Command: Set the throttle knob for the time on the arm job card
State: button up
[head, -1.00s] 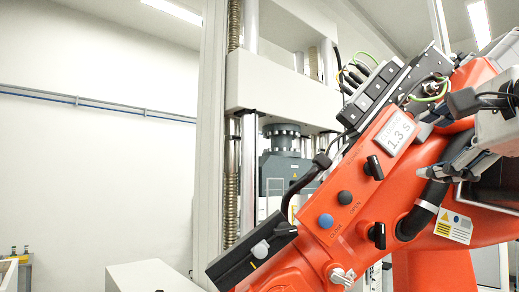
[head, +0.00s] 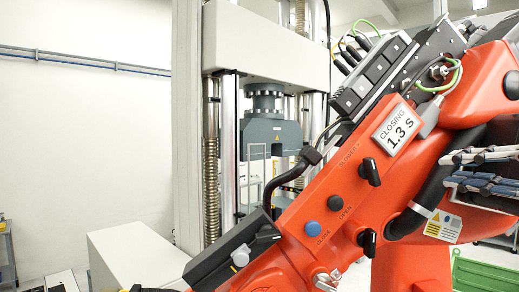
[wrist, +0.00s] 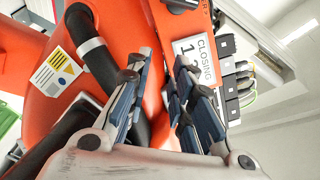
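The job card (head: 398,130) on the sloping orange arm reads "CLOSING 1.3 S"; it shows partly in the wrist view (wrist: 196,62), behind a finger. A black knob (head: 370,171) sits just below it, with small print beside it that looks like "SLOWER". A second black knob (head: 367,242) sits lower on the arm. A black knob (wrist: 182,5) shows at the wrist view's top edge; I cannot tell which one. My gripper (head: 452,170) is right of the upper knob, apart from it. In the wrist view its fingers (wrist: 160,72) are spread and empty.
A blue button (head: 313,229) and a dark button (head: 337,203) marked OPEN sit left of the knobs. A thick black hose (head: 425,205) curves beside the lower knob. Cables and black blocks (head: 368,78) line the upper edge. A testing machine (head: 270,45) stands behind.

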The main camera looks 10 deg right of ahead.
aim_at(371, 172)
jog(key=shift+w, duration=0.2)
jog(key=shift+c, duration=0.6)
jog(key=p+x, duration=0.2)
jog(key=x, duration=0.7)
jog(key=shift+w+a, duration=0.1)
grip_shut()
jog(key=a, duration=0.2)
jog(key=a+f, duration=0.1)
jog(key=shift+w+a+f, duration=0.15)
jog(key=shift+a, duration=0.2)
jog(key=shift+a+f+b, duration=0.2)
jog(key=shift+f+b, duration=0.05)
jog(key=shift+b, duration=0.2)
